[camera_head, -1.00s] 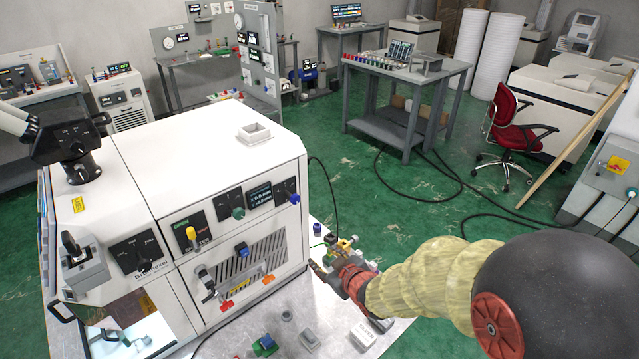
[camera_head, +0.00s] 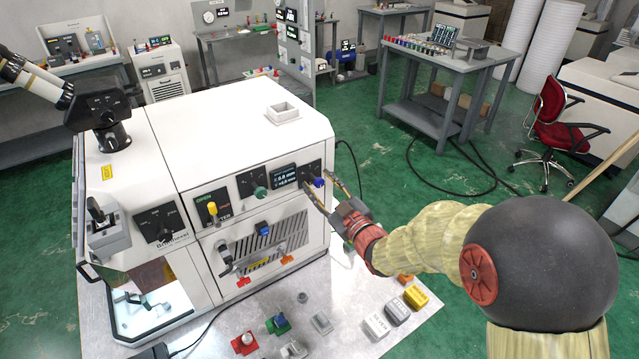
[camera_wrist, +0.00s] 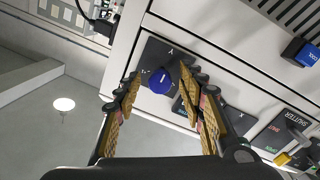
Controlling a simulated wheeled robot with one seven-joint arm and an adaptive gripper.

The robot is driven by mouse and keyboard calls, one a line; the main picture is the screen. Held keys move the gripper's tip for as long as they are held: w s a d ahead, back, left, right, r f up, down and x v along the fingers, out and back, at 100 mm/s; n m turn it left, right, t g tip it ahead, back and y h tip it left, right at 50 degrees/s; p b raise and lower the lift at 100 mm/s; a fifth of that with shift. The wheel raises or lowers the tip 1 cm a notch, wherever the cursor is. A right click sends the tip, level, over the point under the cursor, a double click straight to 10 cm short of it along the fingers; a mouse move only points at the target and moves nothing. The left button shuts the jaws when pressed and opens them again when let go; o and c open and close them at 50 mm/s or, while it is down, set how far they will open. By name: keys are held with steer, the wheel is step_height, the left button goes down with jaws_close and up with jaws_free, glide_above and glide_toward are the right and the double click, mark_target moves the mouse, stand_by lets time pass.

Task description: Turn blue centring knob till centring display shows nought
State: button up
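The blue centring knob (camera_head: 319,182) sits on a dark plate at the right end of the white machine's front panel. In the wrist view, the knob (camera_wrist: 160,81) has a pale mark and lies between my fingertips. My gripper (camera_head: 323,188) is open with a finger on either side of the knob; it also shows in the wrist view (camera_wrist: 166,88). A gap shows on the knob's left; contact on the right cannot be told. The centring display (camera_head: 285,176) is lit left of the knob, with two lines too small to read surely. In the wrist view my right finger partly hides it.
A green knob (camera_head: 261,192) is left of the display, and a yellow knob (camera_head: 212,209) further left. Loose blocks, including a yellow one (camera_head: 416,296), lie on the metal table (camera_head: 350,345) below.

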steer(key=shift+w+a, duration=0.25)
steer(key=shift+w, duration=0.25)
jaws_close()
stand_by(0.3)
